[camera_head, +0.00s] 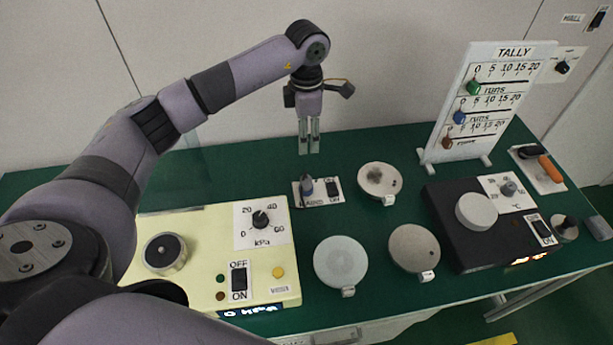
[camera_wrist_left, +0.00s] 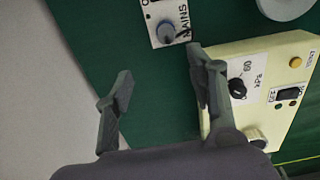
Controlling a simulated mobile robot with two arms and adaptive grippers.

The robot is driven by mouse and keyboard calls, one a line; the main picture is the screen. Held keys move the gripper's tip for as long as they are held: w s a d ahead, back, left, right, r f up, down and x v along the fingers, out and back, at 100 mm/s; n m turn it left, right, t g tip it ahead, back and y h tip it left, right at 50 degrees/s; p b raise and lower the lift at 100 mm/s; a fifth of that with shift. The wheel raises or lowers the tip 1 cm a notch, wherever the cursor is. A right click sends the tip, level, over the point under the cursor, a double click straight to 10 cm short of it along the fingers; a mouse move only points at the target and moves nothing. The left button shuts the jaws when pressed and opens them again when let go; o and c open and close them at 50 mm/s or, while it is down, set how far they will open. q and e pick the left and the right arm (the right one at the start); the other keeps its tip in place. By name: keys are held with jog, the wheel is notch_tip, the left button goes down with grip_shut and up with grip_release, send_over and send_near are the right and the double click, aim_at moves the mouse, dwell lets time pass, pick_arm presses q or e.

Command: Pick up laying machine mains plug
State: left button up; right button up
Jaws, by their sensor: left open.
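The mains plug (camera_head: 306,186) is a small grey-blue upright knob-like piece on a white plate (camera_head: 323,198) with a black rocker switch. It also shows in the left wrist view (camera_wrist_left: 167,31), on the plate lettered MAINS. My left gripper (camera_head: 309,150) points down above and slightly behind the plug, apart from it. In the left wrist view its two fingers (camera_wrist_left: 158,72) are spread with nothing between them, and the plug lies beyond the tips. My right gripper is not in view.
A cream machine (camera_head: 210,225) with a kPa dial stands front left of the plug. Round discs (camera_head: 341,261) lie to the right and front. A black hotplate unit (camera_head: 452,240) and the TALLY board (camera_head: 497,52) stand farther right. Green bench (camera_head: 240,170) is clear left of the plug.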

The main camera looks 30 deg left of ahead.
pick_arm(q)
jog(key=b, duration=0.6)
send_near(306, 178)
jog(key=f, duration=0.5)
jog(key=shift+w+a, duration=0.1)
jog(key=shift+w, duration=0.25)
jog(key=shift+f, duration=0.3)
jog(key=f, duration=0.1)
jog(key=f+b, duration=0.1)
jog(key=f, duration=0.1)
jog(key=f+b, duration=0.1)
jog(key=shift+s+f, duration=0.2)
jog(key=shift+s, duration=0.2)
jog(key=shift+f+b, duration=0.4)
jog(key=shift+r, duration=0.1)
jog(key=shift+c, duration=1.4)
grip_shut()
